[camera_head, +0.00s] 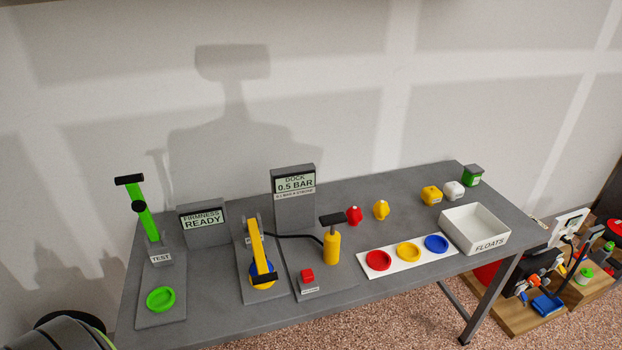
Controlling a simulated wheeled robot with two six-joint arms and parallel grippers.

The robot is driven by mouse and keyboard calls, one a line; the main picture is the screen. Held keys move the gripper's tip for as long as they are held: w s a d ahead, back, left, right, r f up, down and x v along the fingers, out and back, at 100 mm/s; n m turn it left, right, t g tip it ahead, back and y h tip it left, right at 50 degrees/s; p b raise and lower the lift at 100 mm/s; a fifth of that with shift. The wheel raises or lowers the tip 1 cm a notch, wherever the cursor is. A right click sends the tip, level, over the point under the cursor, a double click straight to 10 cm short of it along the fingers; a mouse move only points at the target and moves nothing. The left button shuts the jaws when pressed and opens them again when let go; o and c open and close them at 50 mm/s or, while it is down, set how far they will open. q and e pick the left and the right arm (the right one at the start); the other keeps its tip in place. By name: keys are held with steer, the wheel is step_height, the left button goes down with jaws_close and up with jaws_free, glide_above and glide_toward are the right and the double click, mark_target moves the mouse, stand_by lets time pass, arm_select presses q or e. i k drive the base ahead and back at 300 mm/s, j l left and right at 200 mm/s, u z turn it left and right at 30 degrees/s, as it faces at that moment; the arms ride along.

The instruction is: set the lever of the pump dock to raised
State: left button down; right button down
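The pump dock stands mid-table, with a grey display post (294,207) reading "DOCK 0.5 BAR". A yellow lever (257,246) is hinged at the top of a bracket on a grey plate. It slopes down toward the front, and its black handle (264,279) is low, over a blue and yellow round piece (258,269) that it partly hides. A dark hose (295,237) runs from near the lever to a yellow pump (332,247) with a black T-handle (332,219). A red button (307,275) sits in front of the pump. Neither gripper is in view.
At left a green lever (141,212) stands up on the TEST stand, behind a green ring (160,299). A FIRMNESS READY display (205,223) is beside it. Right of the dock are a white strip (393,269) with coloured discs, small floats, and a white FLOATS tray (475,229).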

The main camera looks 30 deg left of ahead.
mark_target(259, 258)
steer(key=u, duration=1.35)
